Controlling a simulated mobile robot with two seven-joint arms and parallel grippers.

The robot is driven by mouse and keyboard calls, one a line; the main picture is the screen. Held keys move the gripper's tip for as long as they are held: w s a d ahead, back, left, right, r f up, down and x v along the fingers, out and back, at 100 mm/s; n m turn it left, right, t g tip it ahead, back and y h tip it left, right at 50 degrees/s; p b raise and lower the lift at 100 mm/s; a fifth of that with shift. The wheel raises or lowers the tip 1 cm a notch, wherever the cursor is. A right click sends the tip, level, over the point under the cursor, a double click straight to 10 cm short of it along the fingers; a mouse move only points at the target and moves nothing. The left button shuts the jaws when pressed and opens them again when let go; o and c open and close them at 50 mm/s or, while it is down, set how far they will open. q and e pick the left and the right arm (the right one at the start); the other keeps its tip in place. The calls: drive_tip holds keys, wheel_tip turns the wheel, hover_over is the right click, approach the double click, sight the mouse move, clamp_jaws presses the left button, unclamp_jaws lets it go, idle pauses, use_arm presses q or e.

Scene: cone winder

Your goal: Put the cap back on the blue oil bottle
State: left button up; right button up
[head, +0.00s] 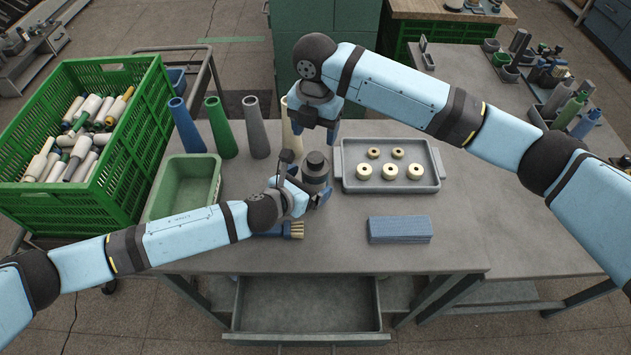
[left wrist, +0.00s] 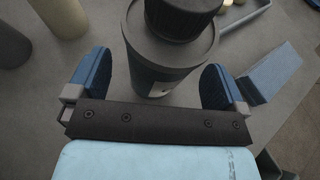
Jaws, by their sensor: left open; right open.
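The oil bottle (head: 317,180) stands upright on the grey table, with a grey shoulder and a dark blue body. In the left wrist view the bottle (left wrist: 158,78) shows part of a pale label. A black ribbed cap (left wrist: 180,14) sits on top of it, cut off by the picture edge; I cannot tell how tightly it sits. My left gripper (head: 306,187) is open, with one finger on each side of the bottle; its fingers also show in the left wrist view (left wrist: 155,82). My right gripper (head: 316,126) is open and empty, pointing down above and behind the bottle.
A grey tray (head: 433,184) with several cream rings stands right of the bottle. A blue block (head: 400,230) and a brush (head: 293,230) lie in front. Tall cones (head: 256,128) and a green bin (head: 160,195) stand left. An open drawer (head: 305,305) juts below.

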use_arm(q)
drive_tip(key=shift+x, duration=1.2)
drive_tip(key=shift+s, duration=0.1)
drive_tip(key=shift+c, duration=0.4)
